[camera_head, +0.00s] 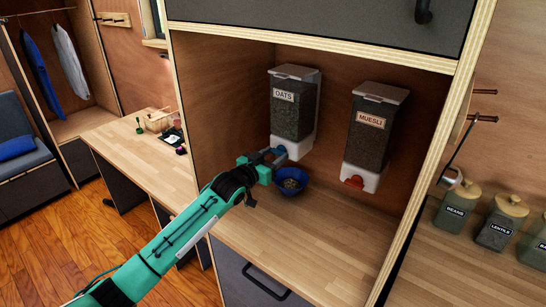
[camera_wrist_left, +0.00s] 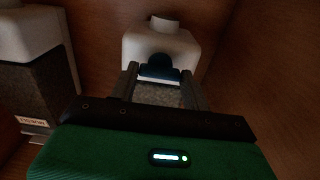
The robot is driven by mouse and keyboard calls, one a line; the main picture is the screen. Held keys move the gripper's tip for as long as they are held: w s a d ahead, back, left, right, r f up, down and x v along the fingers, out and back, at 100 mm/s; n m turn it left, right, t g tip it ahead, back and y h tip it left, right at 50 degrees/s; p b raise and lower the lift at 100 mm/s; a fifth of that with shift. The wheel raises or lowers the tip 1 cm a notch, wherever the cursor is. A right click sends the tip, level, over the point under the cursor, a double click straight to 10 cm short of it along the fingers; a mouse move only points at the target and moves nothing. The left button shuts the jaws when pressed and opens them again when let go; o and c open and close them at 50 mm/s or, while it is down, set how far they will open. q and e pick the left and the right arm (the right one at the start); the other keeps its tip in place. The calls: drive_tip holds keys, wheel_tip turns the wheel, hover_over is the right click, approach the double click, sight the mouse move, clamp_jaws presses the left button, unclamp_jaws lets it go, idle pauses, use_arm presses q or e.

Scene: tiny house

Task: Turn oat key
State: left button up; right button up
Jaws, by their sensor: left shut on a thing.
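The oats dispenser (camera_head: 293,112) is mounted on the back wall of the cubby, with a white lower part and a label reading OATS. My left gripper (camera_head: 275,155) is at the dispenser's base, shut on the oat key (camera_head: 281,150), a blue knob on its front. In the left wrist view the dark blue key (camera_wrist_left: 158,68) sits between the two fingers (camera_wrist_left: 157,82), under the white dispenser base (camera_wrist_left: 165,42). A blue bowl (camera_head: 290,184) with some oats in it stands on the shelf below. My right gripper is not in view.
The muesli dispenser (camera_head: 373,135) with a red key (camera_head: 354,182) hangs to the right. The cubby's wooden side walls stand on both sides. The wooden counter (camera_head: 320,235) is clear in front. Labelled jars (camera_head: 497,222) stand on a shelf at far right.

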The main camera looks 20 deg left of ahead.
use_arm(q)
drive_tip(key=shift+f, duration=0.15)
drive_tip(key=o, duration=1)
drive_tip(key=b+v, duration=0.3)
drive_tip(key=v, duration=1)
drive_tip(key=shift+s, duration=0.4)
drive_tip(key=shift+a, duration=0.1)
